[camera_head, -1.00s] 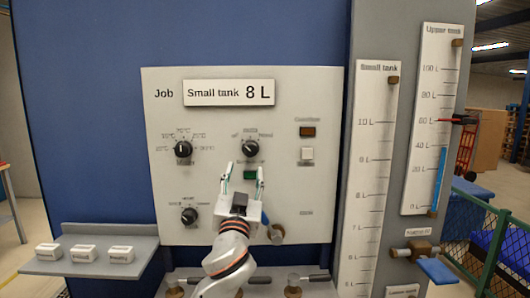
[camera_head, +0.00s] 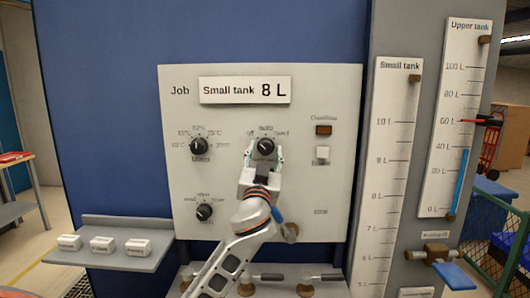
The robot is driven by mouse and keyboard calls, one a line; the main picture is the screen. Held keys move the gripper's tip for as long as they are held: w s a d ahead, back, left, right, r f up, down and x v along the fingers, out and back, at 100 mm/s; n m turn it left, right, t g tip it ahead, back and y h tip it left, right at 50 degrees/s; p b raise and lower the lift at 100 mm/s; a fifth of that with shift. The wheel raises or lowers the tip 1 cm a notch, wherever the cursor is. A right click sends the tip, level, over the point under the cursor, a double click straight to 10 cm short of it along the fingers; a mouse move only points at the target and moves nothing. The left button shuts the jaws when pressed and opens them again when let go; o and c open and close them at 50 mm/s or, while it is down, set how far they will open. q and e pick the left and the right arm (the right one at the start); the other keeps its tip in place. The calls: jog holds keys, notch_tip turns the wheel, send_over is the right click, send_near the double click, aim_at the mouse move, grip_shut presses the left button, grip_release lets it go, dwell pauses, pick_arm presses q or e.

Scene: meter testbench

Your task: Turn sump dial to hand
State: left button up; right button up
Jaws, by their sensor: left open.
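The control panel (camera_head: 330,200) carries three round black dials with white pointer marks. The upper-right dial (camera_head: 265,146) has small position labels around it. Its pointer seems to lean up and left, but it is too small to tell surely. My left gripper (camera_head: 265,154) is open in front of this dial, its two fingertips at either side of the knob's lower part. I cannot tell whether they touch it. The gripper covers the panel just below the dial, including the green part there. My right gripper is not in view.
Other dials sit at upper left (camera_head: 199,146) and lower left (camera_head: 204,211). A brown lamp (camera_head: 323,130) and white button (camera_head: 322,152) are right of the gripper. A grey shelf (camera_head: 100,259) with white blocks and a row of valves lie below. Tank gauges stand at right.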

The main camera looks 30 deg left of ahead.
pick_arm(q)
jog(key=shift+c, duration=0.3)
jog(key=c, duration=1)
jog(key=shift+c, duration=0.2)
